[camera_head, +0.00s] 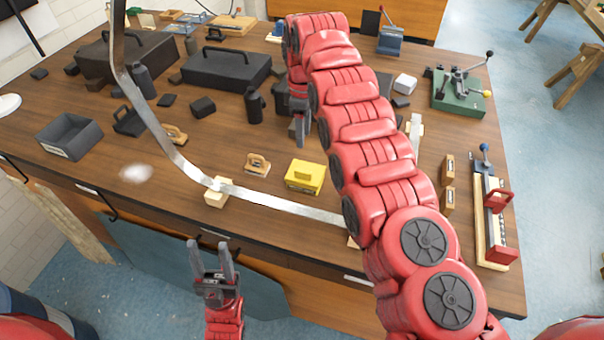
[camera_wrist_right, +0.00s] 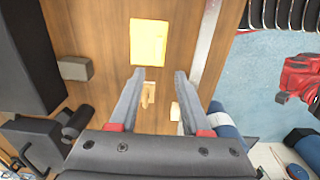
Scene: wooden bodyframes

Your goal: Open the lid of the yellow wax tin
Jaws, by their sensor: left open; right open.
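The yellow wax tin (camera_head: 305,177) stands on the wooden bench top near its front middle. Its lid looks closed. It also shows in the right wrist view (camera_wrist_right: 148,42), ahead of the fingertips. My right gripper (camera_head: 299,139) hangs fingers-down behind the tin in the head view, apart from it. In the right wrist view the right gripper (camera_wrist_right: 160,74) is open with nothing held between its fingers. My left gripper (camera_head: 211,245) is open and empty, in front of the bench's front edge and apart from the tin.
A bent metal strip (camera_head: 280,204) runs in front of the tin, over a wooden block (camera_head: 217,192). A small wooden plane (camera_head: 257,164) sits left of the tin. Dark cases (camera_head: 226,68) and boxes fill the back.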

